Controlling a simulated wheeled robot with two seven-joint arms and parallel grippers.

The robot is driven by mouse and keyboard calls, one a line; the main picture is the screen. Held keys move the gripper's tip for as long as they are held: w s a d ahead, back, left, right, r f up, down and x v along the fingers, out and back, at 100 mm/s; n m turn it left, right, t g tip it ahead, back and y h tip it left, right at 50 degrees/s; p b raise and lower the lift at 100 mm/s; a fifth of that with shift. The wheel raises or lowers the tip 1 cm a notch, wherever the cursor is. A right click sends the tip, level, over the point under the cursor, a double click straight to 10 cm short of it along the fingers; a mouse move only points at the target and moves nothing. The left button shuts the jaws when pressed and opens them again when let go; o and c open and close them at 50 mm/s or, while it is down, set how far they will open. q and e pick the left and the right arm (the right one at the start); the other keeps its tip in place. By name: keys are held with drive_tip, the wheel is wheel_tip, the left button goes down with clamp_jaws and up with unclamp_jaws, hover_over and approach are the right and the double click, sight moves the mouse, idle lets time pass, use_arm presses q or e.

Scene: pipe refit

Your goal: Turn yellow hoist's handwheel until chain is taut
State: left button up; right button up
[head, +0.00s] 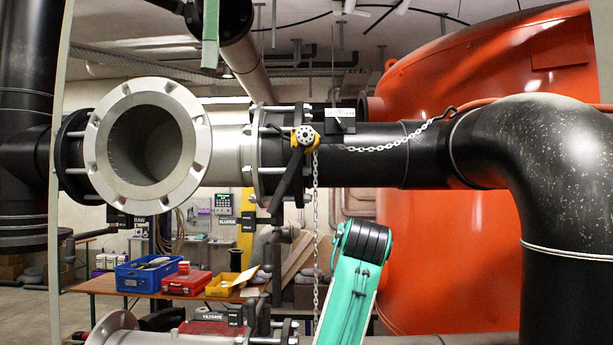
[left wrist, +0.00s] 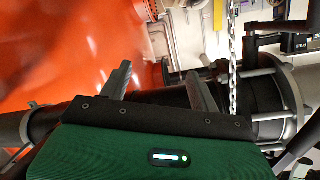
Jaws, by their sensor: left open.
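The yellow hoist (head: 315,147) hangs at the flange of the black pipe in the head view. Its round grey handwheel (head: 305,135) faces me. A chain (head: 385,147) runs from it to a shackle (head: 450,113) at the right and sags slightly. A loose chain length (head: 316,215) hangs straight down below the hoist. In the left wrist view, my left gripper (left wrist: 160,78) is open with nothing between its fingers. A hanging chain (left wrist: 232,70) is to the right of the fingers, apart from them. I cannot make out the handwheel there. My right gripper is not in view.
The black pipe (head: 360,165) runs right to a large elbow (head: 540,150), in front of an orange tank (head: 430,260). An open grey flange (head: 195,130) faces me at left. A workbench (head: 105,285) with bins stands behind. My teal arm link rises below the pipe.

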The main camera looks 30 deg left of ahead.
use_arm(q)
drive_tip(key=s+r+n+y+p, duration=0.1)
drive_tip(key=s+r, duration=0.4)
drive_tip(key=r, duration=0.2)
drive_tip(key=s+r+n, duration=0.1)
drive_tip(key=s+r, duration=0.3)
drive_tip(key=r, duration=0.4)
drive_tip(key=n+t+y+p, duration=0.1)
drive_tip(key=n+t+p, duration=0.1)
approach(305, 134)
drive_tip(key=p+x, duration=0.7)
drive_tip(key=shift+w+a+r, duration=0.1)
drive_tip(key=shift+w+a, duration=0.05)
drive_tip(key=shift+w, duration=0.25)
drive_tip(key=shift+x, duration=0.85)
drive_tip(key=c, duration=0.9)
drive_tip(key=shift+c, duration=0.3)
